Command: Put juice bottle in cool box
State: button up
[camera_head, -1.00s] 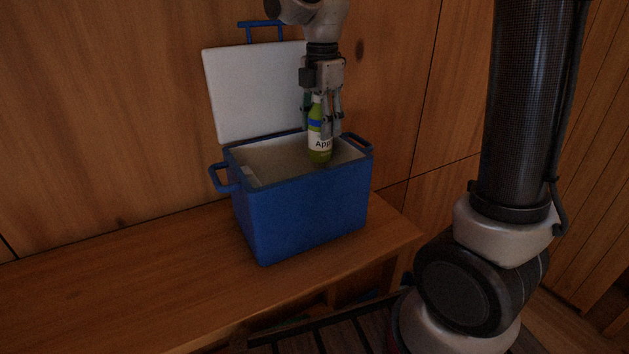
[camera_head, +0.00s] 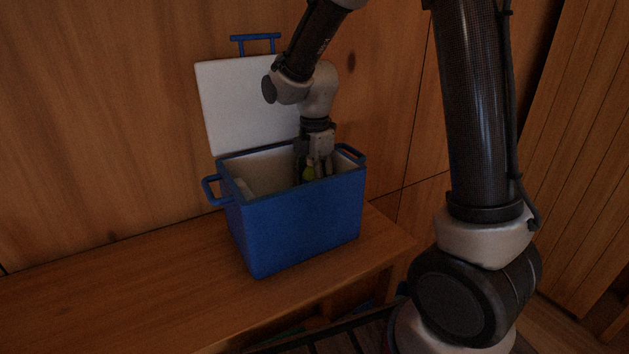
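The blue cool box (camera_head: 303,228) stands on the wooden bench with its white lid raised at the back. My gripper (camera_head: 314,170) points down into the box's opening, its fingertips near the rim level. It is shut on the juice bottle (camera_head: 309,173), and only a small green upper part of the bottle shows between the fingers. The front wall of the box hides the rest of the bottle, so I cannot tell whether it touches the floor of the box.
The wooden bench (camera_head: 130,287) is clear to the left of the box. The raised lid (camera_head: 235,105) stands close behind my arm, before the timber wall.

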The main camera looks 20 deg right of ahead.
jog(key=shift+f, duration=0.15)
jog(key=o, duration=0.9)
notch_tip(320, 180, up, 12)
jog(key=shift+r, duration=0.2)
jog(key=s+d+r+m+t, duration=0.1)
jog(key=s+d+m, duration=0.3)
jog(key=s+m, duration=0.3)
jog(key=s+d+r+m+t, duration=0.1)
jog(key=s+d+m+t, duration=0.1)
jog(key=s+d+m, duration=0.3)
jog(key=s+d+r+m+t, duration=0.1)
jog(key=s+d+m, duration=0.3)
jog(key=s+m, duration=0.5)
jog(key=shift+s+d+r+m, duration=0.1)
jog(key=shift+s+d+m, duration=0.05)
jog(key=shift+d+m, duration=0.3)
jog(key=shift+a, duration=0.1)
